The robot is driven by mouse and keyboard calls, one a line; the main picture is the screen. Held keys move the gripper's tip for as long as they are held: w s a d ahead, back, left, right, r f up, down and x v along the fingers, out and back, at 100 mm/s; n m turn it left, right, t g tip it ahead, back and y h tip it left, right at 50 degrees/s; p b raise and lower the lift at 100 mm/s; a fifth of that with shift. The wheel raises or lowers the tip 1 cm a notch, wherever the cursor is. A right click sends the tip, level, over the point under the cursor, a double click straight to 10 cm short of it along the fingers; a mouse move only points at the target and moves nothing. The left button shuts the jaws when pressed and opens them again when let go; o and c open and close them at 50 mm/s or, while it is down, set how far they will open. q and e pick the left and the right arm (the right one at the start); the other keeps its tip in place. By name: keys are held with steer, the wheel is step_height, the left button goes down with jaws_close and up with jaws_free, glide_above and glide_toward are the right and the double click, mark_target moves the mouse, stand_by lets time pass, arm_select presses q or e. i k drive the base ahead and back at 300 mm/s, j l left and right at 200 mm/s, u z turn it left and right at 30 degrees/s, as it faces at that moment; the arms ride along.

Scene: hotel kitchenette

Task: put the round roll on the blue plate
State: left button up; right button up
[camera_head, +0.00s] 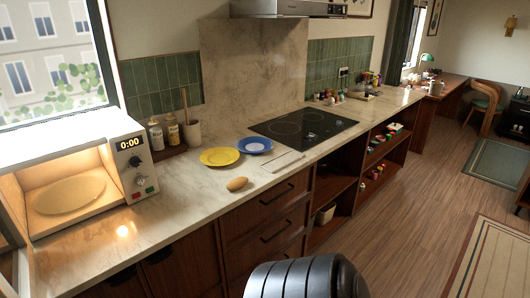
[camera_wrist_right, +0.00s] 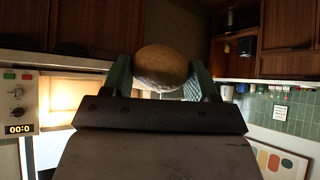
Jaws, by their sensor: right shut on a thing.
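In the right wrist view my right gripper (camera_wrist_right: 161,76) is shut on a brown, rounded roll (camera_wrist_right: 161,64), with a green finger on each side of it. The right gripper and this roll do not show in the head view. The blue plate (camera_head: 254,145) lies empty on the marble counter, just right of a yellow plate (camera_head: 219,156). A tan, oblong roll (camera_head: 237,183) lies on the counter in front of the yellow plate. My left gripper is in neither view.
A lit microwave (camera_head: 70,185) stands open on the left of the counter (camera_head: 185,210). A pale flat board or cloth (camera_head: 283,161) lies right of the blue plate, before the black cooktop (camera_head: 304,128). Jars (camera_head: 156,135) and a utensil crock (camera_head: 191,131) stand behind the yellow plate.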

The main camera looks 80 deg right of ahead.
mark_target(254, 147)
steer(key=l+z, duration=0.4)
steer(key=i+l+z, duration=0.1)
steer(key=l+z, duration=0.3)
steer(key=i+l+z, duration=0.15)
steer(key=l+z, duration=0.2)
steer(key=l, duration=0.1)
